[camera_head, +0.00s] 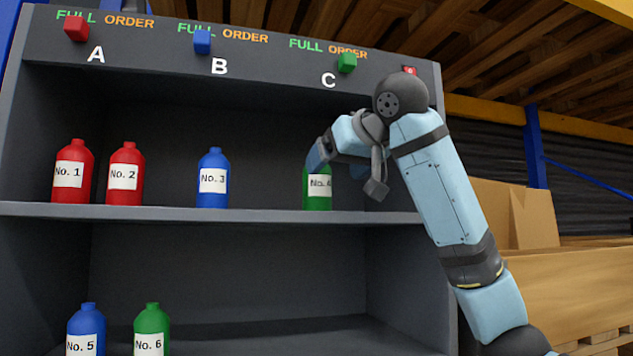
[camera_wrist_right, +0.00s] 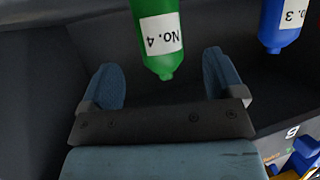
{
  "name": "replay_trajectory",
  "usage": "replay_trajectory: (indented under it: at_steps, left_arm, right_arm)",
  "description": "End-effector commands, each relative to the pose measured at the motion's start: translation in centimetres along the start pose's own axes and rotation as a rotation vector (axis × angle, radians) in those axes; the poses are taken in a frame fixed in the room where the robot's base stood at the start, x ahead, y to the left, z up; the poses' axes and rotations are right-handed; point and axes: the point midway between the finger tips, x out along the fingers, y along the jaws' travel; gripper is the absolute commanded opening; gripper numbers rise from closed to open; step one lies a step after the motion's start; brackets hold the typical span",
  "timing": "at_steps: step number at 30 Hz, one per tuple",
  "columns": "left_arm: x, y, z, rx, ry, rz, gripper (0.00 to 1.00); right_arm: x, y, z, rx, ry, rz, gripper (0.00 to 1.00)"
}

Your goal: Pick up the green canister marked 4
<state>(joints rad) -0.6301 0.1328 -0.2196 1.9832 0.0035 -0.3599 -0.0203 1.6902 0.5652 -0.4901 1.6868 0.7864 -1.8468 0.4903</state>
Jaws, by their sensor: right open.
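The green canister marked No. 4 (camera_head: 318,200) stands upright on the upper shelf at the right, below the letter C. In the right wrist view the No. 4 canister (camera_wrist_right: 158,30) shows upside down, its narrow top reaching between the fingertips. My right gripper (camera_head: 318,154) is open at the canister's top and hides part of it in the head view. In the right wrist view the two blue fingers of the gripper (camera_wrist_right: 163,82) stand apart, one on each side of the neck, with gaps visible. My left gripper is not in view.
The upper shelf (camera_head: 260,214) also holds a blue No. 3 canister (camera_head: 213,180) and red No. 2 (camera_head: 125,176) and No. 1 (camera_head: 73,173) canisters. Blue No. 5 (camera_head: 86,330) and green No. 6 (camera_head: 151,330) stand below. The shelf's right side wall is close to my arm.

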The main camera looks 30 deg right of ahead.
Motion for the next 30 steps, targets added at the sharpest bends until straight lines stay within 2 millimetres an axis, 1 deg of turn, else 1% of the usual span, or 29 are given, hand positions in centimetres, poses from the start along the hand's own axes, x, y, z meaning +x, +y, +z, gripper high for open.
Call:
replay_trajectory:
  at_steps: [1, 3, 8, 11, 14, 16, 19, 26, 27, 29, 30]
  left_arm:
    - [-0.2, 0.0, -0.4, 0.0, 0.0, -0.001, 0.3]
    - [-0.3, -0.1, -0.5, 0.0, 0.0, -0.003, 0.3]
    - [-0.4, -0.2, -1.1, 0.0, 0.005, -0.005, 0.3]
    - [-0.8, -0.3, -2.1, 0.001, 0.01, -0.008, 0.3]
    - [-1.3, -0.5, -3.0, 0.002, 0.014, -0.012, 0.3]
    - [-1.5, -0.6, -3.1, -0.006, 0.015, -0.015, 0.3]
    - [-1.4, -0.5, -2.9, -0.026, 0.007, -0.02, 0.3]
    - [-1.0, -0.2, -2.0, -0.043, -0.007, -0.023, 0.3]
    - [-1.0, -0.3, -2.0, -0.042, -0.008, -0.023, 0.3]
    - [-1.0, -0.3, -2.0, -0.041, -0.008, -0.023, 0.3]
    - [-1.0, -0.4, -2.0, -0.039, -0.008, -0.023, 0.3]
  right_arm:
    - [0.8, 0.0, -0.1, 0.0, -0.003, 0.0, 0.87]
    - [1.5, 0.0, -0.1, 0.001, -0.002, 0.0, 0.87]
    - [2.5, 0.0, -0.2, 0.001, -0.002, 0.0, 0.87]
    - [3.7, 0.1, -0.7, 0.0, -0.004, 0.0, 0.87]
    - [5.2, 0.1, -1.1, 0.0, -0.003, 0.0, 0.87]
    - [6.3, 0.1, -0.9, 0.0, -0.003, 0.0, 0.87]
    - [7.2, 0.1, -0.7, 0.0, -0.003, 0.0, 0.87]
    - [7.4, 0.1, -0.6, 0.0, -0.001, -0.001, 0.87]
    - [7.4, 0.1, -0.6, 0.0, -0.001, -0.001, 0.85]
    - [7.4, 0.1, -0.6, 0.0, -0.001, -0.001, 0.71]
    - [7.4, 0.1, -0.6, 0.0, -0.001, -0.001, 0.62]
